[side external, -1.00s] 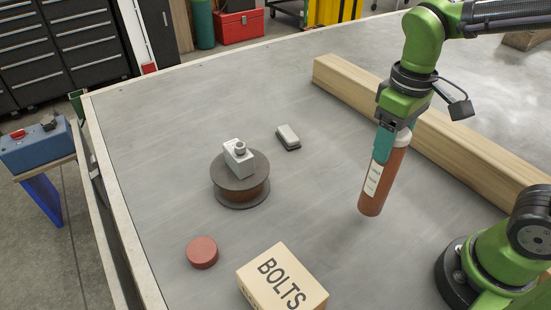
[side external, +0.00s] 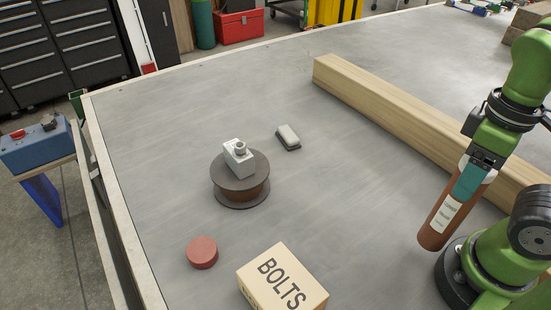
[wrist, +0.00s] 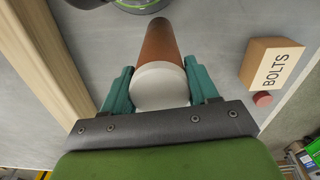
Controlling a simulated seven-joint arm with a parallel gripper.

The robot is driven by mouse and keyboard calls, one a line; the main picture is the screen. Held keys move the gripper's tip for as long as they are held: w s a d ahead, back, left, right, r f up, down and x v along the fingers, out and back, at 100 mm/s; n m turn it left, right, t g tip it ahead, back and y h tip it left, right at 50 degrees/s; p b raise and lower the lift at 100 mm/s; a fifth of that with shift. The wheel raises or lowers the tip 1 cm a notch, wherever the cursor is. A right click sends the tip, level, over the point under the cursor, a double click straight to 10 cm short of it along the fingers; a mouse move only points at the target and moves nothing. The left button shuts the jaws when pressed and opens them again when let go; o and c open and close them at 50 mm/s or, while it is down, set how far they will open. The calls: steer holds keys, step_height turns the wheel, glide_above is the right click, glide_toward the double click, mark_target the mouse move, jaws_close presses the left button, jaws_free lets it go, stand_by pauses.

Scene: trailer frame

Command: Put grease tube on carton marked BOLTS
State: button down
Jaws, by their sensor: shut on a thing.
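The grease tube (side external: 437,229) is reddish brown with a white label and a pale cap. My gripper (side external: 469,180) is shut on it near its capped upper end and holds it tilted, in front of my arm's base at the right. In the wrist view the tube (wrist: 158,45) lies between the two teal fingers (wrist: 160,88). The carton marked BOLTS (side external: 282,285) is a tan box at the bottom centre, left of the tube and apart from it. Its top looks bare. The carton (wrist: 262,65) also shows at the right of the wrist view.
A spool (side external: 240,187) carries a small white-grey device (side external: 238,157). A red round puck (side external: 202,252) lies left of the carton. A small grey block (side external: 288,137) lies behind the spool. A long timber beam (side external: 400,115) crosses the right side.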

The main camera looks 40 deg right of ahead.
steer(key=w+a+r+n, duration=0.1)
steer(key=a+r+n, duration=0.3)
steer(key=a+n, duration=0.45)
steer(key=a+r+n, duration=0.4)
steer(key=a+n, duration=0.4)
steer(key=n, duration=0.1)
steer(key=w+a+f, duration=0.2)
steer(key=w+a, duration=0.2)
steer(key=a, duration=0.2)
steer(key=w+a+f, duration=0.3)
steer(key=w+a, duration=0.1)
steer(key=a, duration=0.3)
steer(key=shift+w, duration=0.25)
steer(key=shift+f, duration=0.1)
steer(key=shift+c, duration=1.5)
jaws_free()
steer(key=shift+f, duration=0.1)
